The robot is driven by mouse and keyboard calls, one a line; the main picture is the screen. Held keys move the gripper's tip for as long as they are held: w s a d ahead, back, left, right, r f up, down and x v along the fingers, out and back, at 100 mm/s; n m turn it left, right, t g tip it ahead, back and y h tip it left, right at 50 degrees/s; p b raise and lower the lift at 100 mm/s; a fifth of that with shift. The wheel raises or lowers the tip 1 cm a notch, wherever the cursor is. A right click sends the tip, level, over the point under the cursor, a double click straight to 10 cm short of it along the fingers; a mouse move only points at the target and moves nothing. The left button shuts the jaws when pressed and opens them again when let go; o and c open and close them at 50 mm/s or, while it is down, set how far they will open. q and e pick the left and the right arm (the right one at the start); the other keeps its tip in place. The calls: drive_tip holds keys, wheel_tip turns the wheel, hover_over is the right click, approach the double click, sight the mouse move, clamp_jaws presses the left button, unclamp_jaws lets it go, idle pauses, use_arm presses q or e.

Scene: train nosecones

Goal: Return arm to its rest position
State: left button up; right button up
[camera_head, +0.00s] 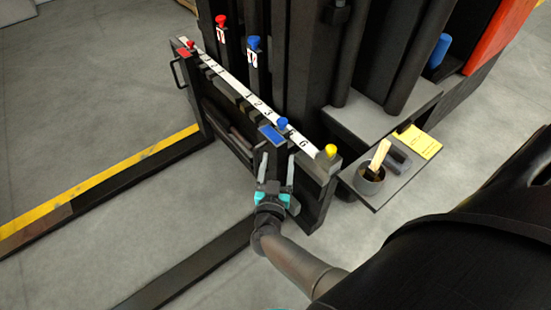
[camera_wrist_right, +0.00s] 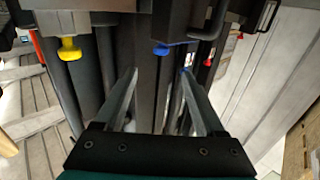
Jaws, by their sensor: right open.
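My right gripper (camera_head: 278,160) is open in front of the black rack's numbered rail, below the blue nosecone (camera_head: 282,123) and the blue plate (camera_head: 271,135). Its forearm reaches in from the lower right. In the right wrist view, the two fingers (camera_wrist_right: 158,74) stand apart with nothing between them. A blue nosecone (camera_wrist_right: 161,50) shows just beyond the fingertips, and a yellow nosecone (camera_wrist_right: 69,52) is to the left. I cannot tell whether the fingers touch the rack. My left gripper is not in view.
The white numbered strip (camera_head: 238,90) tops the rack. A yellow nosecone (camera_head: 331,151) is at its near end. Red (camera_head: 221,20) and blue (camera_head: 254,43) nosecones stand behind. A side shelf holds a cup (camera_head: 369,180) and yellow note (camera_head: 417,141). Floor at left is open.

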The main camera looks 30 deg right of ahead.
idle(0.4)
